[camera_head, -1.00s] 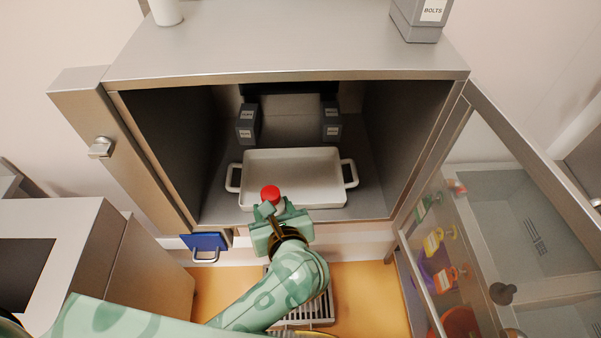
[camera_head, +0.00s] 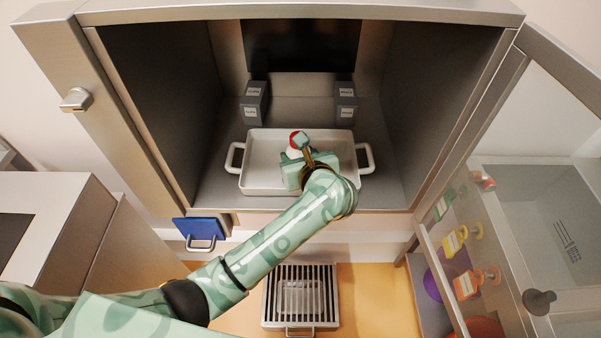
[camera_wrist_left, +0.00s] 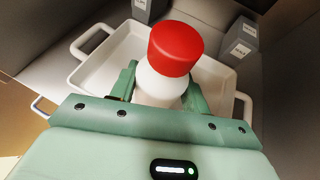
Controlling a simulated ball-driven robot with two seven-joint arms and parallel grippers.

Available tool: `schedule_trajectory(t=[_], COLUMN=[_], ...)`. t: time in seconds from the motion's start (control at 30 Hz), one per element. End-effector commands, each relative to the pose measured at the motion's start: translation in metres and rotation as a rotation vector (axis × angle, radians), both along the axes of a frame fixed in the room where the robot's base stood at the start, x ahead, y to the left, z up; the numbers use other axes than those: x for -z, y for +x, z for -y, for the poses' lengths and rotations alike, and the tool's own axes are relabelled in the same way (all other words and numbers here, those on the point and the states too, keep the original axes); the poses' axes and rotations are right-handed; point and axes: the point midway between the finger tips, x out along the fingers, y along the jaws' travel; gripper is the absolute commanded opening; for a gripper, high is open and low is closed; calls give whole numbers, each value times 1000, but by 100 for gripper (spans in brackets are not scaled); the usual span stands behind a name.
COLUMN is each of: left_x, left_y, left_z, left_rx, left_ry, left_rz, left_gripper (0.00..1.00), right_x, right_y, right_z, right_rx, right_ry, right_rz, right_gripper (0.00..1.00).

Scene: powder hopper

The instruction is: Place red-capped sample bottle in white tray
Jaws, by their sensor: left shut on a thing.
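The red-capped sample bottle (camera_wrist_left: 165,75) is white with a red cap, and my left gripper (camera_wrist_left: 158,92) is shut on it in the left wrist view. The white tray (camera_head: 262,150) has two side handles and sits on the floor of the open metal cabinet. It also shows behind the bottle in the left wrist view (camera_wrist_left: 104,62). The bottle's base is hidden, so I cannot tell whether it touches the tray. My right gripper is not in view.
Two grey labelled boxes (camera_head: 255,102) (camera_head: 346,101) stand behind the tray. Cabinet walls close in on both sides, and a glass door (camera_head: 500,200) stands open at right. A blue handled piece (camera_head: 200,231) is below the opening at left, and a slatted grate (camera_head: 300,296) lies below.

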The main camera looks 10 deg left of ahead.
Motion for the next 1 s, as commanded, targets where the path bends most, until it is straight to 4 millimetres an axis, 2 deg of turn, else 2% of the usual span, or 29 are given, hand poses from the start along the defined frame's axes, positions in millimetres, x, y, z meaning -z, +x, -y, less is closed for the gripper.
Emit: schedule_trajectory(t=[0.17,0.23,0.4,0.77,0.8,0.87,1.0], left_x=[8,17,44,46,47,45,45], left_y=[7,13,12,11,11,11,11], left_z=[0,0,0,0,0,0,0], left_rx=[1,0,1,0,0,0,0], left_ry=[1,2,3,-1,-1,0,0], left_rz=[2,2,1,1,0,0,0], left_gripper=[18,18,18,18,49,66,68], right_x=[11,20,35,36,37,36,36], right_y=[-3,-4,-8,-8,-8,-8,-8], right_z=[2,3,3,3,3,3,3], right_rx=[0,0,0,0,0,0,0], right_ry=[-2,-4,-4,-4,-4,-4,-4], right_rz=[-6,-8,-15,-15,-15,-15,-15], right_gripper=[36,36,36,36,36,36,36])
